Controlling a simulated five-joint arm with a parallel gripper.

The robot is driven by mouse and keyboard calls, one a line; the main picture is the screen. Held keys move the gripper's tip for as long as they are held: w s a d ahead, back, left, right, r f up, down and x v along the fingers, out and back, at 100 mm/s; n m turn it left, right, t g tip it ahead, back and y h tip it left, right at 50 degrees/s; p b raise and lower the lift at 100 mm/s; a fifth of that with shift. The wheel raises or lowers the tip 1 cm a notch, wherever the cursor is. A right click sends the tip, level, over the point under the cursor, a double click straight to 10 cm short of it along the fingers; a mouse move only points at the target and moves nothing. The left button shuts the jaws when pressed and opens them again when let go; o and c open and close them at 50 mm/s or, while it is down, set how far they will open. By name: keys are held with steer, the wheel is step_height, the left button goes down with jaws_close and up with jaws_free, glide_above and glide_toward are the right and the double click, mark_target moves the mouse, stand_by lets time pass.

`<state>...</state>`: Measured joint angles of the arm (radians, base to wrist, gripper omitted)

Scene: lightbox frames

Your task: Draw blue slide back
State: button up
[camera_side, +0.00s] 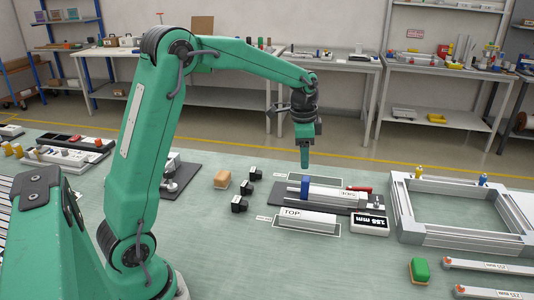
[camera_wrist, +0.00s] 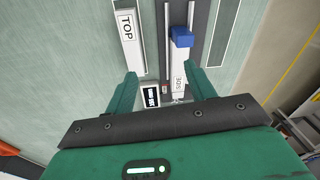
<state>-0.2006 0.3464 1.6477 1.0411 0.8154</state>
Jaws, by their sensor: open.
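The blue slide (camera_side: 305,188) is a small upright block near the left end of a silver bar (camera_side: 336,193) on a dark measuring base (camera_side: 283,196). In the wrist view the blue slide (camera_wrist: 182,37) sits at the far end of the labelled bar (camera_wrist: 179,78), between the rails. My gripper (camera_side: 304,160) hangs pointing down above and apart from the slide in the side view. In the wrist view my gripper (camera_wrist: 163,85) is open and empty, its two green fingers spread. Whether the slide touches the bar's end is not clear.
A bar marked TOP (camera_side: 305,221) lies in an outlined spot in front of the base. A display (camera_side: 370,223) reading in mm stands at right, near a red handle (camera_side: 359,189). A silver frame (camera_side: 458,214) lies farther right. Small black blocks (camera_side: 240,204) lie left.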

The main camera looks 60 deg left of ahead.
steer(key=m+g, duration=0.1)
steer(key=m, duration=0.1)
glide_above(306, 179)
step_height(306, 179, down, 8)
steer(key=shift+a, duration=0.1)
steer(key=shift+f, duration=3.9)
steer(key=shift+c, duration=0.2)
jaws_close()
steer(key=s+a, duration=0.6)
steer(key=shift+s+a, duration=0.4)
steer(key=shift+o, duration=0.2)
jaws_free()
